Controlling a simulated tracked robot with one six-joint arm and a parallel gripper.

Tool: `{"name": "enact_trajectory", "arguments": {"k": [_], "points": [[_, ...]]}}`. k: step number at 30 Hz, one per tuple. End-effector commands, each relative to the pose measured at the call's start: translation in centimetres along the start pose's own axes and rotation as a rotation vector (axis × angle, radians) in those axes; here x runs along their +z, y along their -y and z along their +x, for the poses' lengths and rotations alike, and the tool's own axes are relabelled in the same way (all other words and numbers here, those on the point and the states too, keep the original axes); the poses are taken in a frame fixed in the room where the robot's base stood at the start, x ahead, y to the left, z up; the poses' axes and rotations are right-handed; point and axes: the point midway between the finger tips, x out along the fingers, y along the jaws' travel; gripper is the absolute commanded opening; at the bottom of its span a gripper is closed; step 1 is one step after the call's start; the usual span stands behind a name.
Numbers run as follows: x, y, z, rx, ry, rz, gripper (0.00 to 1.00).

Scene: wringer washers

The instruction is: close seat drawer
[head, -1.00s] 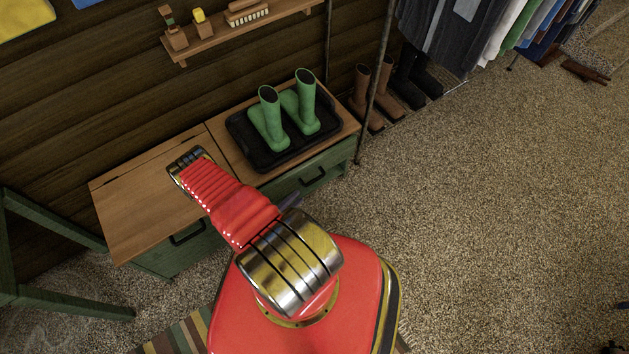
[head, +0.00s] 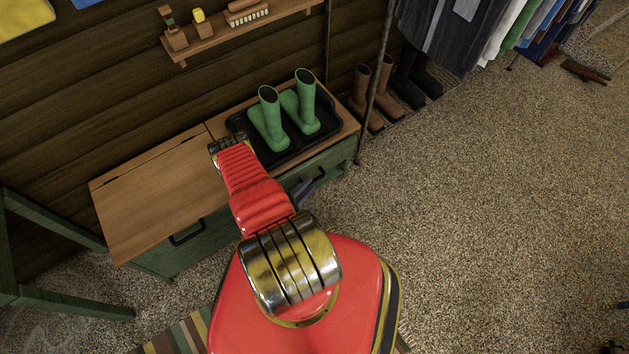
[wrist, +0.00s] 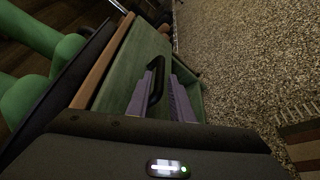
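The wooden-topped bench seat (head: 155,190) has green drawer fronts with black handles. The right drawer (head: 331,168) has its handle (head: 310,183) beside my gripper (head: 303,190), which is mostly hidden behind my red arm. In the wrist view, my gripper (wrist: 159,100) has two purple fingers standing apart, with the black handle (wrist: 156,72) showing between them. The green drawer front (wrist: 143,58) lies beyond the fingers. I cannot tell whether the fingers touch the handle, or how far the drawer stands out. The left handle (head: 187,233) is clear of my gripper.
Green boots (head: 268,120) stand in a black tray (head: 242,126) on the bench. Brown boots (head: 361,98) and a metal pole (head: 375,85) are to the right. A green frame (head: 60,222) stands at left. The gravelly floor (head: 480,210) at right is open.

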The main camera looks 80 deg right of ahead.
Motion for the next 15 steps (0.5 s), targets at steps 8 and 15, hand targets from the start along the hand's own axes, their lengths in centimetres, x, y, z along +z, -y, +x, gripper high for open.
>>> {"name": "enact_trajectory", "arguments": {"k": [8,15], "points": [[0.1,0.1,2.9,-0.001,0.003,0.003,0.20],[0.0,0.0,4.7,0.000,0.002,0.002,0.20]]}}
